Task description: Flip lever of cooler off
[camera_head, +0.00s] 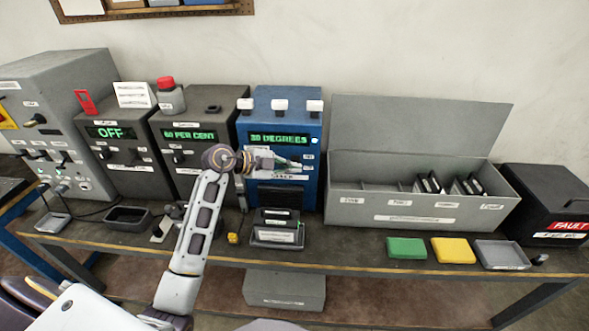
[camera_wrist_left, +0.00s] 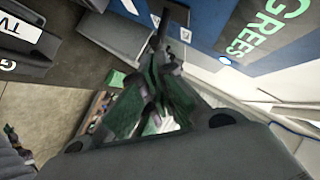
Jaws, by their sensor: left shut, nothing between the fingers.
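The blue unit (camera_head: 288,106) on the bench has a green display reading "38 DEGREES" or similar, and I take it to be the cooler. Its display panel also shows close up in the left wrist view (camera_wrist_left: 262,40). My left gripper (camera_head: 298,165) is in front of this unit, just below the display, with its fingers pointing right. In the left wrist view the green-grey fingers (camera_wrist_left: 165,65) are closed together, holding nothing. A dark bar (camera_wrist_left: 159,28) shows beyond the fingertips; I cannot tell whether it is the lever or whether they touch. My gripper hides part of the front.
Dark units reading "OFF" (camera_head: 110,132) and "60 PER CENT" (camera_head: 190,134) stand to the left. A small black tray (camera_head: 262,241) sits below the blue unit. An open grey box (camera_head: 420,212) stands to the right. Green (camera_head: 406,248) and yellow (camera_head: 453,250) blocks lie at the front.

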